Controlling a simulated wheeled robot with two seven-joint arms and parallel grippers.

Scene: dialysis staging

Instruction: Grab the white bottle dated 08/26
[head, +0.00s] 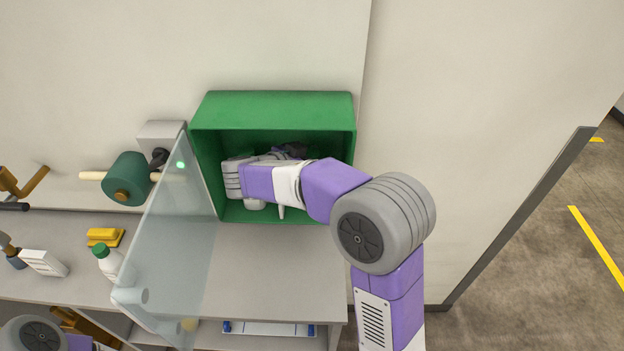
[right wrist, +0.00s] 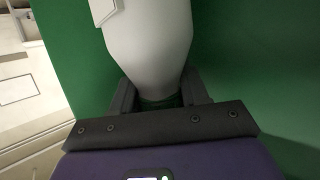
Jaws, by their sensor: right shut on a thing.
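A white bottle (right wrist: 150,45) fills the middle of the right wrist view, its narrow end with a dark green cap toward me. My right gripper (right wrist: 160,98) is shut on it at the capped end, one dark finger on each side. A pale label edge shows at the top; no date can be read. In the head view my right arm reaches into the open green cabinet (head: 272,108) and largely hides the gripper and bottle. Another white bottle with a green cap (head: 108,262) stands on the counter behind the glass door. My left gripper is out of view.
The cabinet's glass door (head: 165,245) stands open at the left, jutting over the counter (head: 265,270). Left of it are a yellow block (head: 104,236), a white box (head: 43,263) and a green roller (head: 127,178). The counter before the cabinet is clear.

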